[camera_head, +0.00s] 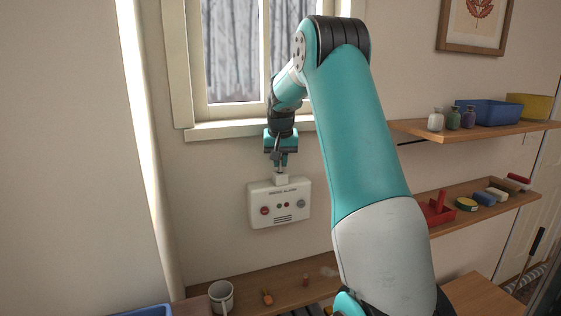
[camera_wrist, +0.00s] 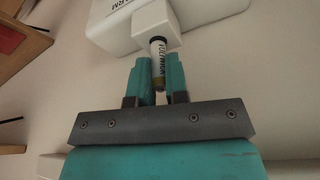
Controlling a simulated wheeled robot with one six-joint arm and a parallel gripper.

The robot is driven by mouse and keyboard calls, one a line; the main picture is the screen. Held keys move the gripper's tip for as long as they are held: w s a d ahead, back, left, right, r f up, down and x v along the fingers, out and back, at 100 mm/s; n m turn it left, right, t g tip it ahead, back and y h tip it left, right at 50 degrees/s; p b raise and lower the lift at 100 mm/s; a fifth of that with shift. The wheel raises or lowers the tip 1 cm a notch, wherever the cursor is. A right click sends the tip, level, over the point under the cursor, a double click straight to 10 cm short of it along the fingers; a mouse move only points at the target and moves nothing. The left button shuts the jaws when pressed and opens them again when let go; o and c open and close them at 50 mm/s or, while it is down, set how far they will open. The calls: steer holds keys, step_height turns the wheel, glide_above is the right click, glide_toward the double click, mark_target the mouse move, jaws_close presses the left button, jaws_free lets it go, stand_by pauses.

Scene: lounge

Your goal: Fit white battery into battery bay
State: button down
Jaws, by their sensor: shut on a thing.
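A white smoke alarm (camera_head: 260,212) hangs on the wall below the window. Its battery bay (camera_head: 280,180) is a small white box at the top edge; it also shows in the wrist view (camera_wrist: 170,22). My gripper (camera_head: 281,168) is directly above the bay, pointing down. In the wrist view, its teal fingers (camera_wrist: 158,72) are shut on the white battery (camera_wrist: 158,56), which has dark lettering, a dark far end and an olive near end. The battery's far end meets the bay opening; how deep it sits is hard to tell. The bay's inside is hidden.
The window sill (camera_head: 225,130) is close behind my gripper. Below the alarm, a wooden shelf (camera_head: 255,282) holds a mug (camera_head: 221,295) and small items. Two wall shelves with bottles, bins and blocks are at the right. The wall left of the alarm is clear.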

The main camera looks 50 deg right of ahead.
mark_target(282, 170)
steer(key=shift+f+b, duration=0.65)
steer(key=shift+f, duration=0.2)
stand_by(0.3)
steer(key=shift+s+f, duration=0.2)
steer(key=shift+f, duration=0.1)
stand_by(0.9)
steer(key=shift+s+a+f+b, duration=0.15)
steer(key=shift+f+b, duration=0.1)
steer(key=shift+f, duration=0.2)
steer(key=shift+s+f+b, duration=0.15)
steer(key=shift+f+b, duration=0.1)
steer(key=shift+f, duration=0.2)
stand_by(0.7)
steer(key=c, duration=1.2)
jaws_free()
steer(key=shift+c, duration=0.2)
steer(key=shift+r+p, duration=0.35)
steer(key=shift+r, duration=0.05)
steer(key=shift+o, duration=0.9)
steer(key=shift+w+a+r+p, duration=0.1)
steer(key=shift+r+p, duration=0.25)
steer(key=shift+r, duration=0.1)
steer(key=shift+s+r+p, duration=0.25)
steer(key=shift+r+p, duration=0.1)
steer(key=shift+r, duration=0.3)
steer(key=shift+w+p+v, duration=0.2)
steer(key=shift+p+v, duration=0.6)
steer(key=shift+v, duration=0.8)
steer(key=shift+a, duration=0.15)
